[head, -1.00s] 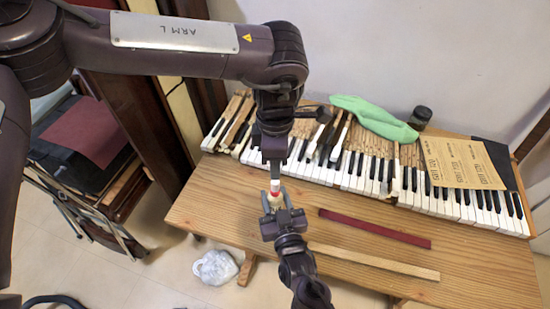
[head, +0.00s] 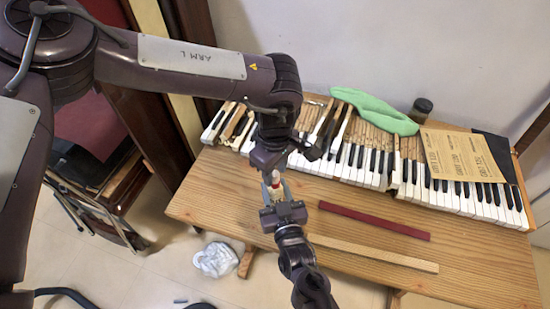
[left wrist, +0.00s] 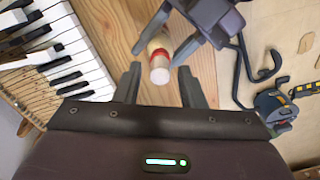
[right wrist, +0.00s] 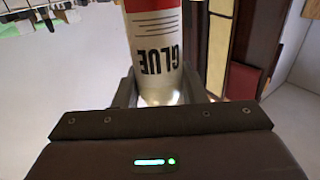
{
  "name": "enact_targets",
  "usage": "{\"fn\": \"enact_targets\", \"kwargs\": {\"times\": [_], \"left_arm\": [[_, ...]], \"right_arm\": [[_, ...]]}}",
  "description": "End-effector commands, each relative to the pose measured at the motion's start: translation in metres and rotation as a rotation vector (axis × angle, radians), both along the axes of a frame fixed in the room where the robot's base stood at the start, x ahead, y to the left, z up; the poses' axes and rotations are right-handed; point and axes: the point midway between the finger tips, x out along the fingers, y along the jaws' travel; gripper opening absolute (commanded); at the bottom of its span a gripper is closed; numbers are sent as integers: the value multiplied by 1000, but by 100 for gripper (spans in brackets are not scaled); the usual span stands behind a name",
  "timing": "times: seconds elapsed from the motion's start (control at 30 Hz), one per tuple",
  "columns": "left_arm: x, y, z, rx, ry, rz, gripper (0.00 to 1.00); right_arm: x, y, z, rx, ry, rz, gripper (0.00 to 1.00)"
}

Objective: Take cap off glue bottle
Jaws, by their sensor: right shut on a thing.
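The glue bottle (right wrist: 155,40) is white with a red band and upside-down GLUE lettering in the right wrist view. My right gripper (head: 276,194) is shut on its lower body and holds it above the table's left front part. In the left wrist view the bottle's pale round capped end (left wrist: 160,75) faces the camera, with a red band (left wrist: 160,57) behind it. My left gripper (left wrist: 160,92) is open, with one finger on each side of this end and gaps visible. In the head view the left gripper covers part of the bottle top.
The wooden table (head: 215,200) carries a row of piano keys (head: 370,165), a dark red strip (head: 375,221) and a pale wood strip (head: 375,253). A green cloth (head: 375,110), a dark jar (head: 421,109) and brown sandpaper sheets (head: 460,156) lie at the back. A white bag (head: 215,259) is on the floor.

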Motion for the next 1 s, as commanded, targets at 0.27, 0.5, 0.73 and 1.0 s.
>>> {"fn": "enact_targets", "kwargs": {"times": [0.27,0.5,0.73,1.0], "left_arm": [[0,0,-13,0,-1,1,36],[0,0,-13,1,-1,1,27],[0,0,-13,1,-1,1,0],[0,-1,-13,-3,1,153,0]], "right_arm": [[0,0,0,0,-1,0,0],[0,0,0,0,-1,0,0],[0,0,0,0,-1,0,0],[0,0,0,0,-1,0,0]]}}
